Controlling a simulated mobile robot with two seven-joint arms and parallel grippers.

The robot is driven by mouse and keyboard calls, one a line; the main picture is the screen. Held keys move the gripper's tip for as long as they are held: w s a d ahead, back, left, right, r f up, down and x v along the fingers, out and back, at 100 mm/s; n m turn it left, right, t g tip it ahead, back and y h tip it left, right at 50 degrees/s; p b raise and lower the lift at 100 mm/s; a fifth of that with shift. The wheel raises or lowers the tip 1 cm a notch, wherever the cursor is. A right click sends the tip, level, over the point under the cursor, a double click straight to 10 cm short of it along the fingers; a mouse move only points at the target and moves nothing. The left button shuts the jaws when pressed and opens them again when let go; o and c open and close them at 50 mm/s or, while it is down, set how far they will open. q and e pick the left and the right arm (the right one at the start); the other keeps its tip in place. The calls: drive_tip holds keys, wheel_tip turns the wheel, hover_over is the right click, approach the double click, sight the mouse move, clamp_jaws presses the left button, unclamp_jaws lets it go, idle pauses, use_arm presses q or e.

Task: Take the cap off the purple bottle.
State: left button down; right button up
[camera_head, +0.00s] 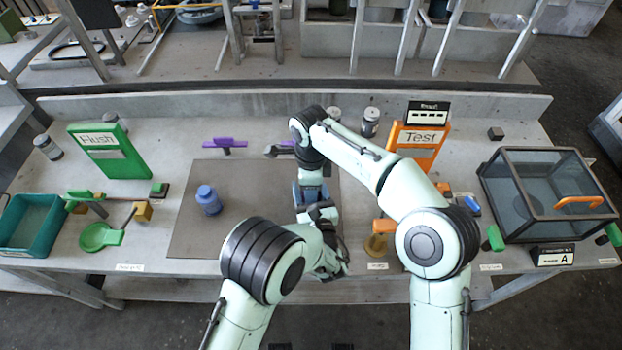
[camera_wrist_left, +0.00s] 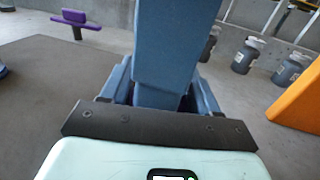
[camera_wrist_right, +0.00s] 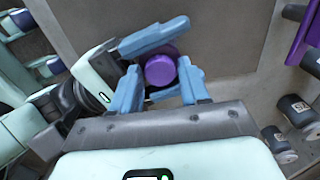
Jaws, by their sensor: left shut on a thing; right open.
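The purple cap (camera_wrist_right: 161,70), seen end-on in the right wrist view, tops the purple bottle, whose body is hidden. My left gripper reaches in from the left of that view, shut on the bottle. My right gripper (camera_head: 309,193) points down over the mat in the head view. It is open, with its blue fingers on either side of the cap (camera_wrist_right: 160,82); contact cannot be told. In the left wrist view, a blue finger (camera_wrist_left: 172,50) blocks sight of the bottle. In the head view, the arms hide bottle and cap.
A blue bottle (camera_head: 208,203) stands on the grey mat (camera_head: 195,235), left of my grippers. Purple holders (camera_head: 225,145) stand behind the mat. A green sign (camera_head: 110,152) and teal tray (camera_head: 30,225) are left. An orange sign (camera_head: 420,143) and glass box (camera_head: 545,190) are right.

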drive_tip(key=shift+c, duration=0.3)
clamp_jaws()
drive_tip(key=n, duration=0.6)
drive_tip(key=shift+n, duration=0.4)
drive_tip(key=shift+o, duration=1.6)
unclamp_jaws()
